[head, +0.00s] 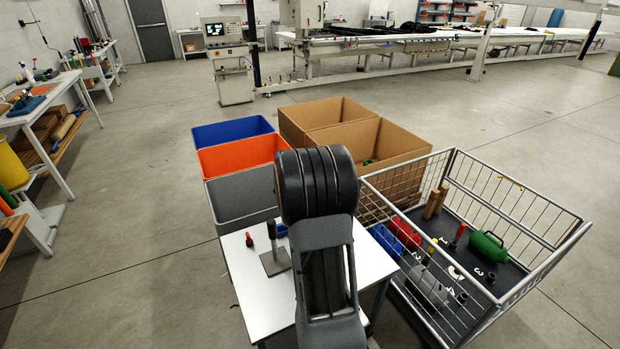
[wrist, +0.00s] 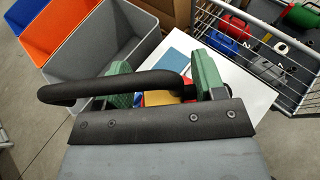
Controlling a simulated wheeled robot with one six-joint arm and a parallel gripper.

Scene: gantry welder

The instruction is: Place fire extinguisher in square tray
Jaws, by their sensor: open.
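I cannot pick out the fire extinguisher with certainty. A small red and black object (head: 249,239) stands on the white table (head: 255,290). A slim red object (head: 458,235) also stands in the wire cart. No square tray is clearly recognizable. A small dark flat plate (head: 274,263) with an upright post is on the table. My gripper (wrist: 165,90) has green fingers, spread open above the table in the wrist view. Red and yellow patches show between them, partly hidden by a black bar. In the head view my arm hides the gripper.
Blue (head: 230,132), orange (head: 240,157) and grey (head: 240,198) bins and cardboard boxes (head: 385,150) stand behind the table. The wire cart (head: 560,245) at right holds a green canister (head: 488,246), a red container (head: 406,233) and other parts. Floor at left is clear.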

